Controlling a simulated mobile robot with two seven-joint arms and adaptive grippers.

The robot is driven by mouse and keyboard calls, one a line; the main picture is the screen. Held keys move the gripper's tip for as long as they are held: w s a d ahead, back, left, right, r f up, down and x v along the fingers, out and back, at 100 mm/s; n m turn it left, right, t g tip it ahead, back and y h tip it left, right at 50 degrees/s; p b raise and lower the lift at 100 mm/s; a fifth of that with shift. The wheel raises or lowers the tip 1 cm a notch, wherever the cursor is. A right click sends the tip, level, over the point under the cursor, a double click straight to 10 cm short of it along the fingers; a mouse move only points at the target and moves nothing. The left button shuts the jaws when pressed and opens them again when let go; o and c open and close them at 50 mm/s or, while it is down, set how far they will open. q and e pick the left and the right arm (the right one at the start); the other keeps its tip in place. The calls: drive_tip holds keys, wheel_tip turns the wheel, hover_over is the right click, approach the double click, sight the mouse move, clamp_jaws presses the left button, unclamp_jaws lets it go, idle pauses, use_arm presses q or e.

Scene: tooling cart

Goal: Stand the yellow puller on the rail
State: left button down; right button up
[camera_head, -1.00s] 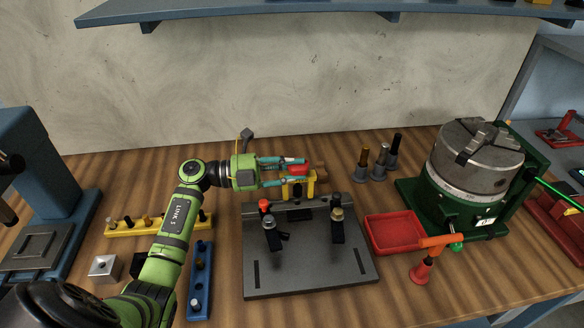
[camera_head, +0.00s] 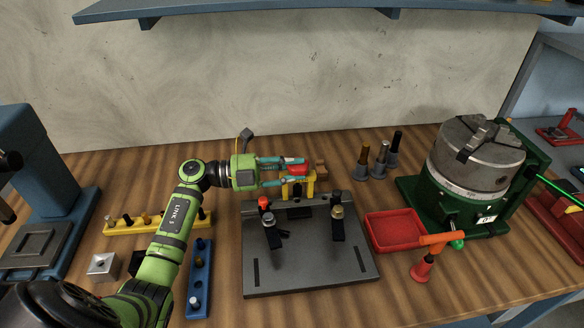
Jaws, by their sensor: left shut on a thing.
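The yellow puller (camera_head: 311,186) is a small arched yellow piece with dark gaps, at the rear edge of the grey fixture plate (camera_head: 310,270). My left gripper (camera_head: 295,170) comes in from the left with teal fingers and is shut on the puller, with red showing between the fingertips. The puller looks upright, its lower end close to the raised bar (camera_head: 265,211) along the plate's back. I cannot tell whether it touches this bar, or whether the bar is the rail. My right gripper is not in view.
Two dark clamps, one with a red knob (camera_head: 264,202), stand on the plate. A red tray (camera_head: 394,231) and an orange-handled tool (camera_head: 422,269) are to the right; a yellow peg strip (camera_head: 130,226) and blue strip (camera_head: 200,280) are left.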

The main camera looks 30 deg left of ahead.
use_arm(q)
drive_tip(key=shift+f+b, duration=0.55)
drive_tip(key=shift+f, duration=0.1)
idle(1.0)
idle(0.4)
drive_tip(key=c, duration=0.9)
unclamp_jaws()
drive_tip(key=shift+c, duration=0.2)
drive_tip(key=o, duration=0.4)
drive_tip(key=shift+f, duration=0.1)
drive_tip(key=shift+r+p, duration=2.45)
drive_tip(key=shift+r, duration=0.6)
